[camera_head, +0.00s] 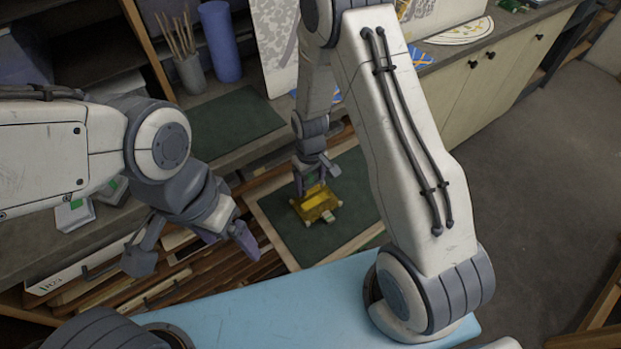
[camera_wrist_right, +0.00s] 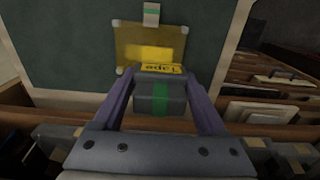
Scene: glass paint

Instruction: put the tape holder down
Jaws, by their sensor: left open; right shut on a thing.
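The tape holder (camera_wrist_right: 160,96) is a dark grey block with a green stripe and a yellow label on top, seen in the right wrist view. My right gripper (camera_wrist_right: 162,108) is shut on it, with a purple finger on each side. My left gripper (camera_head: 192,252) is open and empty at the left.
Wooden slots with boards (camera_head: 150,285) run along the near side. A light blue surface (camera_head: 260,312) is in front. Grey and green blocks (camera_head: 75,215) are at the left. The green board has bare room around the yellow piece.

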